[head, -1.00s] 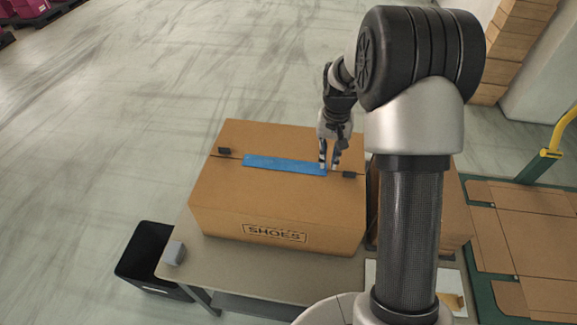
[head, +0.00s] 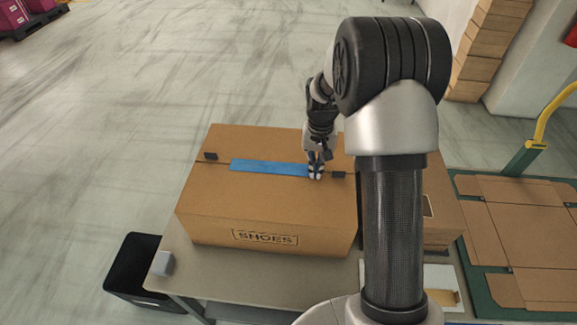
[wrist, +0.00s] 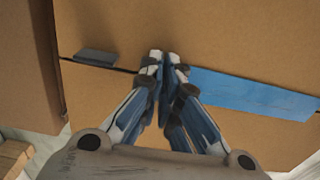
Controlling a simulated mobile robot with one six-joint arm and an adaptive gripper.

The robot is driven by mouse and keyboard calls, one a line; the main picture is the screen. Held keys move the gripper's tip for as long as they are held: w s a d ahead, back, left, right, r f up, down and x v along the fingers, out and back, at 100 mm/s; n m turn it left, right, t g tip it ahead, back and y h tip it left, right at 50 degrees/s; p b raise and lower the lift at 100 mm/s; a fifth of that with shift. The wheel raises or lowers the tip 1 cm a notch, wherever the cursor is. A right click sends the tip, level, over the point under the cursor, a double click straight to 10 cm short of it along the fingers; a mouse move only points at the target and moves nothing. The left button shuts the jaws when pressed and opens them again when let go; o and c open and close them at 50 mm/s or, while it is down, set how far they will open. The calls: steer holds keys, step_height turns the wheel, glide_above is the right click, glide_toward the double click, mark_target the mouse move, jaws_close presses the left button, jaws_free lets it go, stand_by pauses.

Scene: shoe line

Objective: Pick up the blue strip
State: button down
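The blue strip (head: 268,167) lies along the top seam of the closed shoe box (head: 215,205). It also shows in the wrist view (wrist: 250,95), running right from my fingertips. My gripper (head: 315,174) points down at the strip's right end in the head view. In the wrist view my gripper (wrist: 167,60) has its fingertips drawn close together, with a little blue between them at the strip's end. The fingers hide that end. The rest of the strip looks flat on the lid.
Dark tabs (head: 211,156) sit on the seam near both box ends. The box stands on a table (head: 190,265) beside another carton (head: 436,210). A small grey block (head: 162,263) is at the table's left corner, by a black bin (head: 130,265).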

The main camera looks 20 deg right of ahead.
step_height(320, 180, up, 20)
steer(key=p, duration=0.6)
